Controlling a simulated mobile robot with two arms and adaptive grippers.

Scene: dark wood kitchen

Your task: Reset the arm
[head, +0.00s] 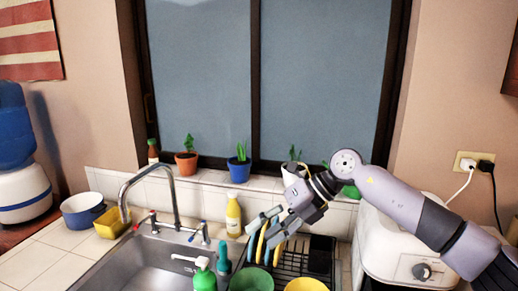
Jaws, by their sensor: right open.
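My right arm comes in from the right side of the head view and bends at its elbow over the dish rack. My right gripper (264,228) points down and left, with its fingers apart, just above or at the plates in the rack. I cannot tell whether the fingers touch the plates. The blue and yellow plates (262,246) stand upright in the black dish rack (293,262). My left gripper is not in view.
A sink (150,262) with a tall faucet (150,185) lies left of the rack. Green (252,280) and yellow (306,285) bowls, a soap bottle (204,275) and a yellow bottle (233,216) stand nearby. A white appliance (385,240) is at right; potted plants (239,168) line the sill.

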